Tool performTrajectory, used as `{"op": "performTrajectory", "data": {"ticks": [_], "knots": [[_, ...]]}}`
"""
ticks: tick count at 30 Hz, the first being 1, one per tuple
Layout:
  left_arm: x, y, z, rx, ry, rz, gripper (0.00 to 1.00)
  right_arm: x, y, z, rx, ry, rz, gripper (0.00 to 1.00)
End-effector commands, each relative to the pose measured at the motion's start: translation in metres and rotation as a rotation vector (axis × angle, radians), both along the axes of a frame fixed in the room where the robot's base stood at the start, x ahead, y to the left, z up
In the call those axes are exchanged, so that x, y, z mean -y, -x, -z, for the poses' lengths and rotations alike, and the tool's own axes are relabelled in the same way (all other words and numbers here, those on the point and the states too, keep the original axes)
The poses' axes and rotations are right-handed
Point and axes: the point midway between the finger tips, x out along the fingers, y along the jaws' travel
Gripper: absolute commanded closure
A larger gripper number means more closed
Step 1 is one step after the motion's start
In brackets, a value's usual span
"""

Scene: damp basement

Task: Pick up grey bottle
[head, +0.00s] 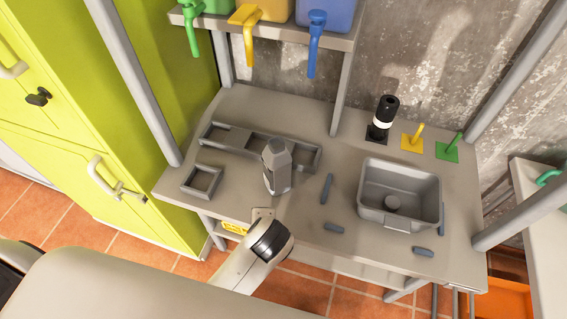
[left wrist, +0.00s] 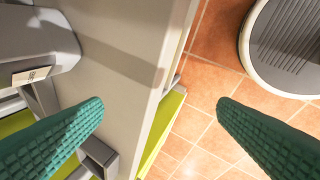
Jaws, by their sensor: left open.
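The grey bottle (head: 277,168) stands upright on the grey workbench (head: 330,260), at the front edge of a long divided tray (head: 222,135). It has a faceted body and a narrower top. An arm link of mine reaches in from the lower left and ends just in front of the bottle, at the bench's front edge. My left gripper (left wrist: 160,102) shows in the left wrist view with its two teal ribbed fingers wide apart and nothing between them. Its fingers do not show in the head view. My right gripper is not in view.
A small square tray (head: 201,181) lies left of the bottle. A grey basin (head: 399,195) and several small grey pieces lie to the right. A black cylinder (head: 383,117) stands behind. Coloured bins (head: 325,14) hang above. A lime cabinet (head: 110,110) borders the left.

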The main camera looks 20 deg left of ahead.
Motion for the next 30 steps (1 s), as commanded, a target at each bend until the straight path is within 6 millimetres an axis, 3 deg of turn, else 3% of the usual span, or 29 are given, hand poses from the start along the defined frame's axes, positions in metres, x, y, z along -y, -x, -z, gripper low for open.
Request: {"op": "performTrajectory", "data": {"ticks": [5,12,17,21,30], "knots": [[0.021,-0.028,-0.014,-0.029,-0.236,0.265,0.18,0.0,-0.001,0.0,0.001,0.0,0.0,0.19],[0.057,-0.069,-0.055,-0.103,-0.706,0.653,0.18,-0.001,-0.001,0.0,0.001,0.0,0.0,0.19],[0.071,-0.082,-0.076,-0.151,-0.912,0.772,0.18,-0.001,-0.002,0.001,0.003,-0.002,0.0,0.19],[0.067,-0.091,-0.076,-0.167,-0.96,0.794,0.18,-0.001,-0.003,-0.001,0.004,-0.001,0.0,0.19],[0.037,-0.123,-0.053,-0.168,-0.955,0.794,0.18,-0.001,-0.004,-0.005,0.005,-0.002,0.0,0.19]]}}
